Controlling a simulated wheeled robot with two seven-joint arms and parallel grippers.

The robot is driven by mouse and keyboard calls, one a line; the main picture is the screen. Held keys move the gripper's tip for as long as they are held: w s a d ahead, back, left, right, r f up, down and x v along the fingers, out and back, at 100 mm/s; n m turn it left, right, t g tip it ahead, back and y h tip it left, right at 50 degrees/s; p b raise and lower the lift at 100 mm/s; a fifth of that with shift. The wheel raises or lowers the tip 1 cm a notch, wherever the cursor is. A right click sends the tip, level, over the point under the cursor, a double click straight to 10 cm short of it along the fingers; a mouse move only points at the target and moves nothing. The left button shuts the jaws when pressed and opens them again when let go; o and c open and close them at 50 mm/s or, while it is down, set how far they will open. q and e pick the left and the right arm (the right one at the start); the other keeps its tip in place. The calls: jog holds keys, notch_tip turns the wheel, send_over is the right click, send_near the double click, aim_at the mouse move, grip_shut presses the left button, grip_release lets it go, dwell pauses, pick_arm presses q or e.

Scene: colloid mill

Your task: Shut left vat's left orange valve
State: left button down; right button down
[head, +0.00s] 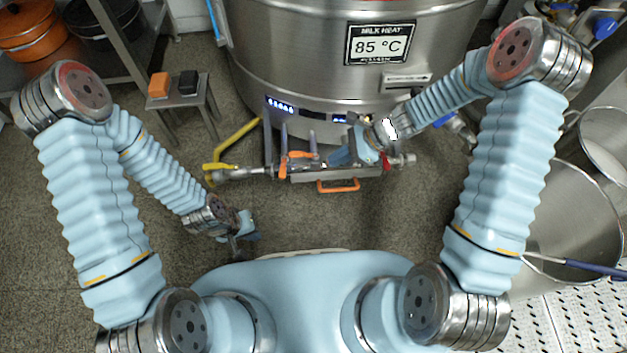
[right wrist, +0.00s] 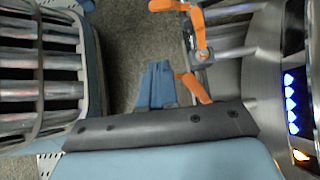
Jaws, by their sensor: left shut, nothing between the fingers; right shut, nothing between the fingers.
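A steel vat (head: 270,60) with an 85 °C sign fills the top middle of the head view. Pipework crosses in front of its base. An orange valve handle (head: 291,157) sits on the left of that pipework; a second orange handle (head: 338,187) is at the front. In the right wrist view, an orange lever (right wrist: 197,24) is beyond my fingertips, and another orange piece (right wrist: 194,88) is close beside them, partly hidden. My right gripper (head: 340,158) is shut and empty just right of the left handle. My left gripper (head: 243,232) is shut and empty, low over the floor.
A yellow lever (head: 235,145) is left of the pipework. A small steel stool (head: 180,103) holds an orange and a black block. Steel pots (head: 570,215) stand at the right. Floor between my left gripper and the pipework is clear.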

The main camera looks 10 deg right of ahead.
jog(key=b, duration=0.2)
send_near(283, 172)
notch_tip(283, 172, down, 6)
jog(key=a, duration=0.2)
jog(key=shift+w+a+m, duration=0.1)
jog(key=shift+a+m, duration=0.2)
jog(key=shift+a, duration=0.35)
jog(key=shift+r, duration=0.1)
